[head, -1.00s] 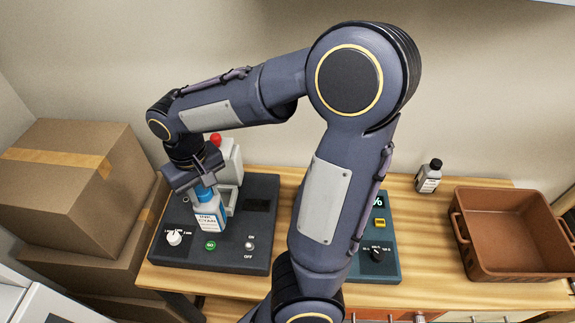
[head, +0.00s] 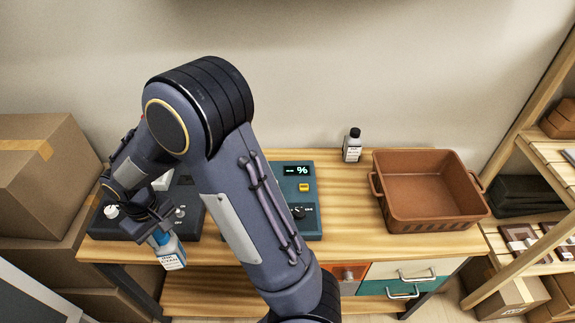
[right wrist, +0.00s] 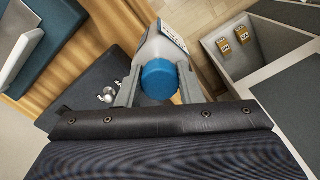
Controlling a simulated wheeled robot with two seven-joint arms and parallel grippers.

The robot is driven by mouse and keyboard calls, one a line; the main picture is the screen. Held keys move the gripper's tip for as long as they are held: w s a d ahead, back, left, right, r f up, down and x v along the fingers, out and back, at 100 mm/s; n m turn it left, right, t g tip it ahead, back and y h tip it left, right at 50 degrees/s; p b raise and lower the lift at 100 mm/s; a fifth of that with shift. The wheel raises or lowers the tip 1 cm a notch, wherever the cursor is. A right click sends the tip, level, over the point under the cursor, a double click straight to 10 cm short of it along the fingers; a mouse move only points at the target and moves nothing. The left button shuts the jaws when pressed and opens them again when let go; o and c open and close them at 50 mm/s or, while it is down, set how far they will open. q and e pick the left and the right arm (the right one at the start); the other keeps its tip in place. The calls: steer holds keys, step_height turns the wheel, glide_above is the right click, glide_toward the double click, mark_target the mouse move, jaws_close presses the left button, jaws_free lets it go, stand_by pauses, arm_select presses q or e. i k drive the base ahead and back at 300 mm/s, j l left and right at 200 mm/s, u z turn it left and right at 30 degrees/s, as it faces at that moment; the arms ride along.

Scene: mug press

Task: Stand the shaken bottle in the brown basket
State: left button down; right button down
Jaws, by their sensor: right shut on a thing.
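My right gripper (head: 152,232) is shut on a bottle (head: 172,257) with a blue cap, blue shoulders and a white label reading INK CYAN. The bottle hangs tilted in front of the table's front edge, at the left. In the right wrist view, the blue cap of the bottle (right wrist: 160,80) sits between the two fingers (right wrist: 160,88). The brown basket (head: 385,216) stands on the table at the right, and its visible inside is empty. My left gripper is not in view.
A small black-capped bottle (head: 352,146) stands left of the basket, at the back. A teal device with a display (head: 305,226) is in the middle of the table, and a dark machine (head: 190,211) is at the left. Cardboard boxes (head: 45,170) are far left; wooden shelves (head: 530,150) are far right.

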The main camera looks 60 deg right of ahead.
mark_target(419, 206)
steer(key=k+l+z, duration=0.25)
steer(key=k+l, duration=0.2)
steer(key=k, duration=0.15)
steer(key=k+l+z, duration=0.25)
steer(key=k+l, duration=0.25)
steer(key=k+l+z, duration=0.3)
steer(key=k+l, duration=0.15)
steer(key=l, duration=0.3)
